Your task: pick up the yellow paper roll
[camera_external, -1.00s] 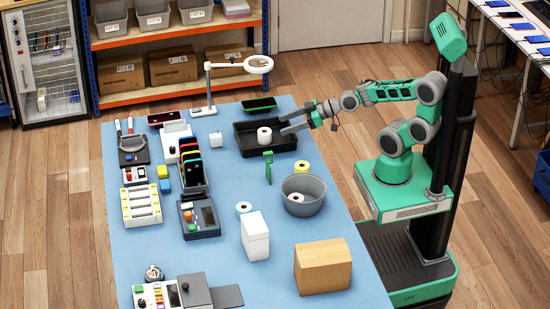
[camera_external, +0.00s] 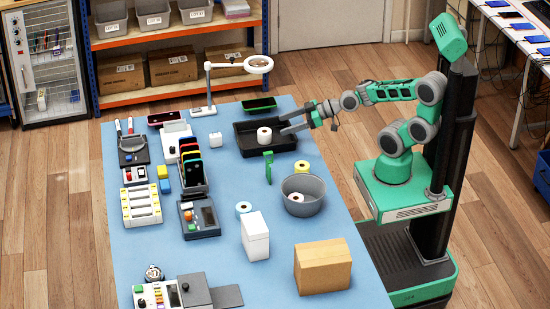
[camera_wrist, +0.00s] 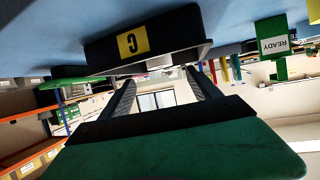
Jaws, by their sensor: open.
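The yellow paper roll (camera_external: 302,168) stands upright on the blue table, behind the grey round bin and right of a green stand. A white roll (camera_external: 264,135) stands in that tray, left of my fingertips. In the wrist view my open gripper (camera_wrist: 160,88) points at the tray wall (camera_wrist: 100,52), which carries a yellow label.
The grey bin (camera_external: 316,193) holds a white roll (camera_external: 296,198).

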